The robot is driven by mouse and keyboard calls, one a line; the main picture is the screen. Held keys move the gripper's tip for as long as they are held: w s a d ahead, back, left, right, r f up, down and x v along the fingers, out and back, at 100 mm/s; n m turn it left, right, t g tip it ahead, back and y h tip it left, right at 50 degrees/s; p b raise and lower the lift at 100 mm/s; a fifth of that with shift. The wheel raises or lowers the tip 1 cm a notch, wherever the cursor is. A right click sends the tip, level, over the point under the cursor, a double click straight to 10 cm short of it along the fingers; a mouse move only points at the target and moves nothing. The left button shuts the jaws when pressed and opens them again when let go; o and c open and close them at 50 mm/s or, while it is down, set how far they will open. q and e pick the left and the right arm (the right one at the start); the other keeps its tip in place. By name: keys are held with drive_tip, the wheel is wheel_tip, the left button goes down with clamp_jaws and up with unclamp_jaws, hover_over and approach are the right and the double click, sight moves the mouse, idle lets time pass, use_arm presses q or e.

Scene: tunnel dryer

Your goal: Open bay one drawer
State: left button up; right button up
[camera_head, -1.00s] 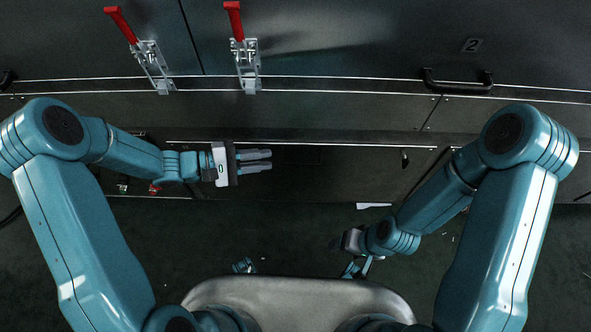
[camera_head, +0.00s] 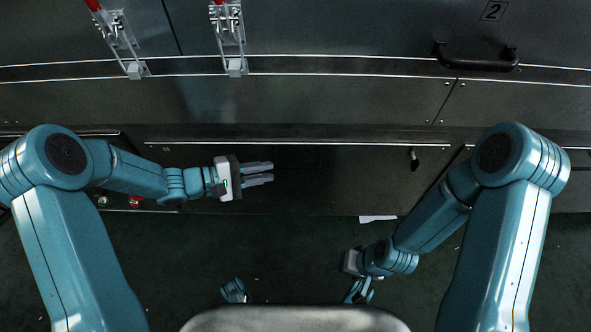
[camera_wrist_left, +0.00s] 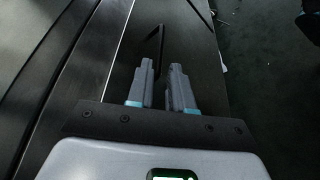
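No label for bay one shows, so I cannot tell which front is its drawer. A wide dark lower front (camera_head: 350,185) spans the middle of the head view, with a small dark fitting (camera_head: 414,158) near its upper right. My left gripper (camera_head: 270,173) is in front of this panel's left part, pointing right, with its two fingers slightly apart and nothing between them. In the left wrist view its fingers (camera_wrist_left: 160,82) point towards a dark slot or bar on the panel. My right gripper (camera_head: 350,262) is low near my body, its fingers unclear.
Two upright clamps, a left one (camera_head: 122,40) and a right one (camera_head: 229,38), carry red handles above. A black handle (camera_head: 475,57) sits under a label reading 2 (camera_head: 494,11). A white scrap (camera_head: 377,219) lies on the dark floor, which is mostly clear.

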sight(295, 167)
use_arm(q)
drive_tip(key=b+x, duration=0.3)
drive_tip(key=x, duration=0.5)
drive_tip(key=shift+w+d+f, duration=0.15)
drive_tip(key=shift+w+d, duration=0.05)
drive_tip(key=shift+d, duration=0.15)
clamp_jaws()
